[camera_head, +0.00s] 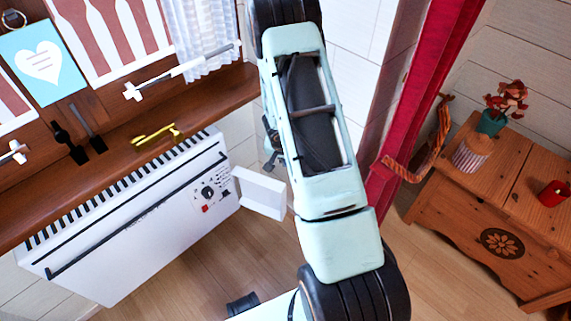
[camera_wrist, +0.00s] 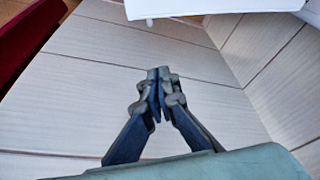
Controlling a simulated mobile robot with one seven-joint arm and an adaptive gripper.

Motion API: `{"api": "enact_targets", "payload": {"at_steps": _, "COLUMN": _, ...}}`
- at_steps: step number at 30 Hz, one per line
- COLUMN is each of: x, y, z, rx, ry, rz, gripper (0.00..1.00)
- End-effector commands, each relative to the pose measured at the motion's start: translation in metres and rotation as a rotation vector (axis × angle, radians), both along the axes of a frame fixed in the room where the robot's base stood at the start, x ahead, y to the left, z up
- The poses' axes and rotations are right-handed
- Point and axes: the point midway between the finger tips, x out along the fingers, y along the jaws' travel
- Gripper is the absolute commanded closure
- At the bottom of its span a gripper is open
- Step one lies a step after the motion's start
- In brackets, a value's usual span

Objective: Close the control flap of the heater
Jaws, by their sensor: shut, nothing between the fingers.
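The white heater (camera_head: 130,225) stands below the wooden sill at the left in the head view. Its control flap (camera_head: 262,193) stands open, sticking out from the right end beside the exposed dial panel (camera_head: 208,192). My gripper (camera_head: 271,160) is partly hidden behind my arm in the head view, close to the wall, just above and right of the flap. In the wrist view my gripper (camera_wrist: 158,78) has its fingers together and empty, with pale wall boards behind. A white edge (camera_wrist: 210,8) at the top of that view looks like the flap, apart from the fingertips.
The wooden sill (camera_head: 120,150) holds a yellow key-like item (camera_head: 155,134) above the heater. A wooden chest (camera_head: 490,210) with a plant and a red candle stands at the right.

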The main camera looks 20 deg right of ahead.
Motion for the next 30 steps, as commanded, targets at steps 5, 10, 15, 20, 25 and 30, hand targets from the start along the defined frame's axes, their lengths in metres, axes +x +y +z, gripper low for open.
{"api": "enact_targets", "payload": {"at_steps": 5, "x": 0.009, "y": -0.008, "z": -0.039, "rx": 0.0, "ry": 0.001, "rz": -0.001, "gripper": 1.0}}
{"api": "enact_targets", "payload": {"at_steps": 10, "x": 0.019, "y": -0.016, "z": -0.074, "rx": 0.0, "ry": 0.001, "rz": 0.0, "gripper": 1.0}}
{"api": "enact_targets", "payload": {"at_steps": 15, "x": 0.013, "y": -0.009, "z": -0.077, "rx": 0.0, "ry": -0.002, "rz": 0.003, "gripper": 1.0}}
{"api": "enact_targets", "payload": {"at_steps": 20, "x": 0.004, "y": -0.003, "z": -0.079, "rx": 0.0, "ry": -0.002, "rz": 0.003, "gripper": 1.0}}
{"api": "enact_targets", "payload": {"at_steps": 25, "x": -0.005, "y": 0.004, "z": -0.08, "rx": 0.0, "ry": -0.002, "rz": 0.003, "gripper": 1.0}}
{"api": "enact_targets", "payload": {"at_steps": 30, "x": -0.009, "y": 0.008, "z": -0.079, "rx": 0.0, "ry": -0.003, "rz": 0.002, "gripper": 1.0}}
